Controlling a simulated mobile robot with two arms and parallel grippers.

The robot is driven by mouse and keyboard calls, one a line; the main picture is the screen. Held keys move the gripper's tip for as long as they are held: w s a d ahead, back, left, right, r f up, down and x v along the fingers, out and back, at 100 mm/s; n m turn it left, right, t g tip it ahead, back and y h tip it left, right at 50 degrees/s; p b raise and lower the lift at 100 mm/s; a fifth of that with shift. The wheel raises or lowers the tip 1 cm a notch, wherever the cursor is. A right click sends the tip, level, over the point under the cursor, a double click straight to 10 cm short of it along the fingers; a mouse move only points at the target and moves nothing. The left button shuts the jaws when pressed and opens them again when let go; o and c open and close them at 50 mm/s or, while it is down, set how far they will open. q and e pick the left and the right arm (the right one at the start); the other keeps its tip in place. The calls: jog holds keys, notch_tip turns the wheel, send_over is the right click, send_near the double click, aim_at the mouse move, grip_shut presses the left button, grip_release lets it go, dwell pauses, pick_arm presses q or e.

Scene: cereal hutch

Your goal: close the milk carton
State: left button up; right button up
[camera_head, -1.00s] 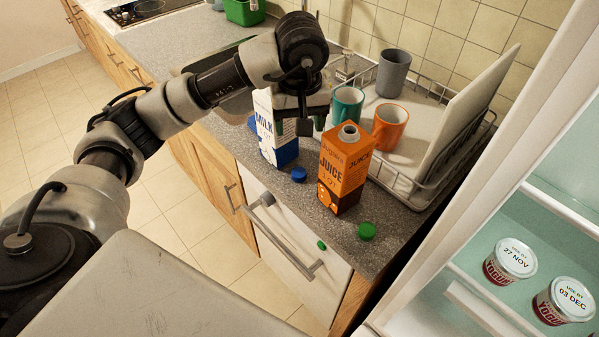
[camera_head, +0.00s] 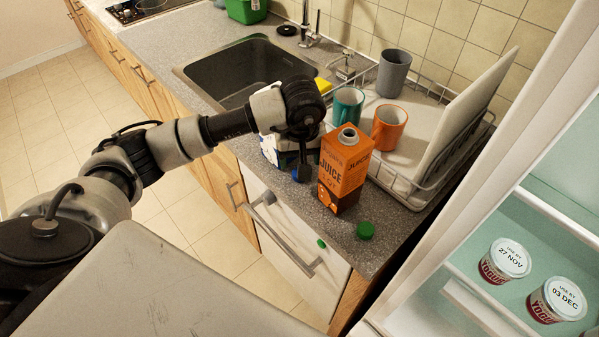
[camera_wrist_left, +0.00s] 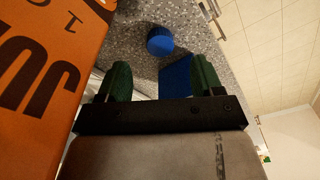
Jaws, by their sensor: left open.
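The white and blue milk carton (camera_head: 269,150) stands on the counter, mostly hidden behind my left arm and gripper; a blue part of it (camera_wrist_left: 176,72) shows between the fingers in the wrist view. A blue cap (camera_wrist_left: 160,41) lies on the grey counter close to the carton. My left gripper (camera_wrist_left: 163,82) is open and points down, its two green-tipped fingers apart with the cap just beyond them. Nothing is held. The carton's top is hidden. My right gripper is not in view.
An orange juice carton (camera_head: 343,178) stands close beside the gripper. A green cap (camera_head: 365,231) lies in front of it. A dish rack (camera_head: 402,188) with mugs is behind, the sink (camera_head: 245,70) is at the back left, and an open fridge (camera_head: 480,235) with yogurts is at right.

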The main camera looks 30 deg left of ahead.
pick_arm(q)
jog(key=f, duration=0.3)
jog(key=f+p, duration=0.1)
jog(key=f, duration=0.1)
jog(key=shift+w+a+f, duration=0.2)
jog(key=shift+w, duration=0.1)
jog(key=shift+c, duration=0.3)
jog(key=c, duration=1)
